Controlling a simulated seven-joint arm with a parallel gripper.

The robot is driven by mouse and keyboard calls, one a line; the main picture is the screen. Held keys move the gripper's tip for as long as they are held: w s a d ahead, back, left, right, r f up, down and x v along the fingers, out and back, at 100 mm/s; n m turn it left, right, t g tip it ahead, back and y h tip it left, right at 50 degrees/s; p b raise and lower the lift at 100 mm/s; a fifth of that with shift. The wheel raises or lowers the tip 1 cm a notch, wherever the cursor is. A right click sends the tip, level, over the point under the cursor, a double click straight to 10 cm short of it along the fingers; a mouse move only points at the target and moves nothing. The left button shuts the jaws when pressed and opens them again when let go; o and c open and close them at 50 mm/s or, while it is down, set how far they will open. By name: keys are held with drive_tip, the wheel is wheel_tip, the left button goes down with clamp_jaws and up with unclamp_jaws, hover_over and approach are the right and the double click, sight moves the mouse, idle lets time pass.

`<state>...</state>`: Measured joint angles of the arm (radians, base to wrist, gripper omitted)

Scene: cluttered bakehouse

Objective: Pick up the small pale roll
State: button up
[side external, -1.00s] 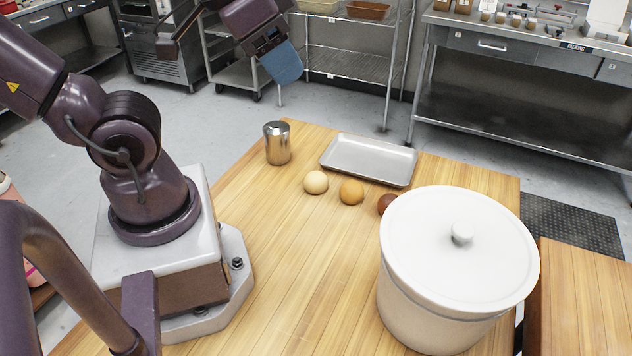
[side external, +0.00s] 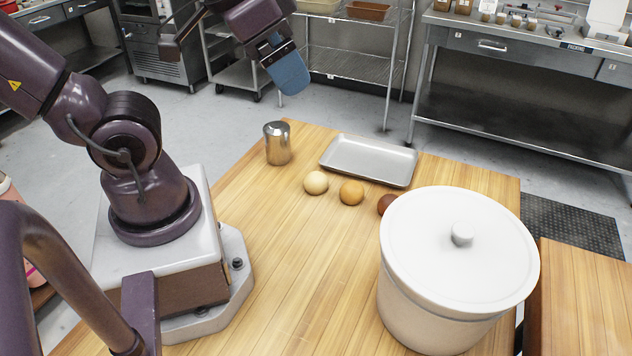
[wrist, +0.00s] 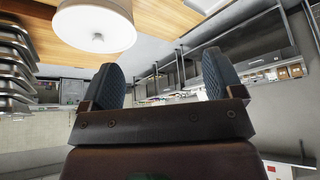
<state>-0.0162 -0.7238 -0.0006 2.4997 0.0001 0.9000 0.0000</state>
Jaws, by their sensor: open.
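The small pale roll (side external: 316,182) sits on the wooden table, the leftmost of a row of rolls in the side external view. A golden-orange roll (side external: 351,192) is just to its right. A dark brown roll (side external: 387,204) is farther right, partly hidden by the white crock. My gripper (side external: 288,76) is raised at the top of the side external view, well apart from the pale roll. In the wrist view my gripper (wrist: 165,80) has its two blue-grey padded fingers wide apart with nothing between them. I cannot make out the pale roll in the wrist view.
A large white lidded crock (side external: 450,265) stands at the table's right and also shows in the wrist view (wrist: 95,25). A metal tray (side external: 368,160) lies behind the rolls. A steel shaker (side external: 277,143) stands left of it. The front middle of the wooden table (side external: 290,270) is clear.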

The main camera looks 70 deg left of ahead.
wheel_tip(320, 180, down, 6)
drive_tip(key=w+a+g+y, duration=0.1)
drive_tip(key=w+a+g, duration=0.1)
drive_tip(key=a+g, duration=0.15)
drive_tip(key=m+g+y, duration=0.2)
drive_tip(key=m+y, duration=0.1)
drive_tip(key=m, duration=1.5)
approach(317, 176)
drive_tip(key=x, duration=0.6)
drive_tip(key=shift+s+d+f, duration=0.1)
drive_tip(key=shift+s+d, duration=0.05)
drive_tip(key=shift+d, duration=0.2)
drive_tip(key=shift+y, duration=0.3)
drive_tip(key=x, duration=0.5)
drive_tip(key=shift+a, duration=0.1)
drive_tip(key=c, duration=0.8)
